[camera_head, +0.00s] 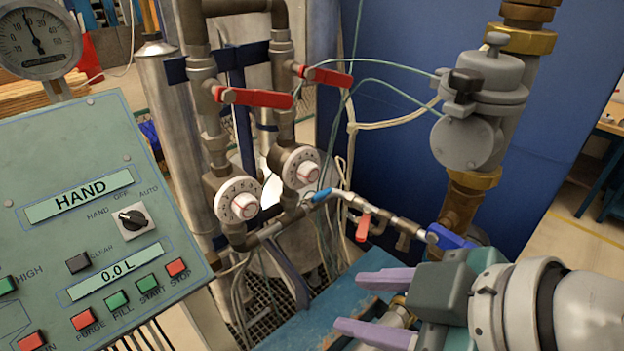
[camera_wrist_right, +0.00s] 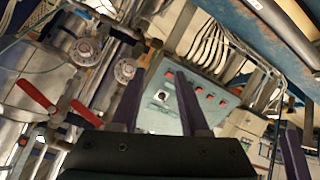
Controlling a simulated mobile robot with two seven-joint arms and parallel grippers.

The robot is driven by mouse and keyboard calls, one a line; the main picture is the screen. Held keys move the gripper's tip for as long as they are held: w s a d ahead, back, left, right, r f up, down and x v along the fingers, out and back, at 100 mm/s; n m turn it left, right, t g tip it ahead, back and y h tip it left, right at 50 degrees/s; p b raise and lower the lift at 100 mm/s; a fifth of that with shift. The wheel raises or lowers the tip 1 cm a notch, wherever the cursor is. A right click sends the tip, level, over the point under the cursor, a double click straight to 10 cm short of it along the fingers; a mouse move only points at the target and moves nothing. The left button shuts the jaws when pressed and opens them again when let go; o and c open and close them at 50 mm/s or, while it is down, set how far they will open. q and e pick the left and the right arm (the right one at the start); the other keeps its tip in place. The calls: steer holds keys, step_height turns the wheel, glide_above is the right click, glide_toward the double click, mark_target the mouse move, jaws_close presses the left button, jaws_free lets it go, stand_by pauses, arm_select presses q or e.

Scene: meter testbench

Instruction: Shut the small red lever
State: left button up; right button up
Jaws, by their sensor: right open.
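The small red lever (camera_head: 363,228) sits on the thin metal pipe low in the middle of the head view. It hangs down, roughly crosswise to that pipe. My right gripper (camera_head: 350,304) is in front of it and below, near the lower right, with its purple fingers spread apart and nothing between them. The fingers are clear of the lever. The purple fingers also show in the right wrist view, where I cannot pick out the small lever for certain. My left gripper is not in view.
Two larger red levers (camera_head: 254,97) (camera_head: 326,76) sit on the upright pipes above. A blue lever (camera_head: 321,195) and a blue handle (camera_head: 450,237) flank the small lever. White dials, a grey meter (camera_head: 468,143) and thin hoses are close by. A green control panel (camera_head: 60,150) fills the left.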

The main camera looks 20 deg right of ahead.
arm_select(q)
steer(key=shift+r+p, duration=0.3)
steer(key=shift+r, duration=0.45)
arm_select(e)
steer(key=shift+s+d+r+m+g, duration=0.2)
steer(key=shift+s+r+m+g, duration=0.2)
steer(key=shift+s+r+m, duration=0.25)
steer(key=shift+s+f, duration=0.1)
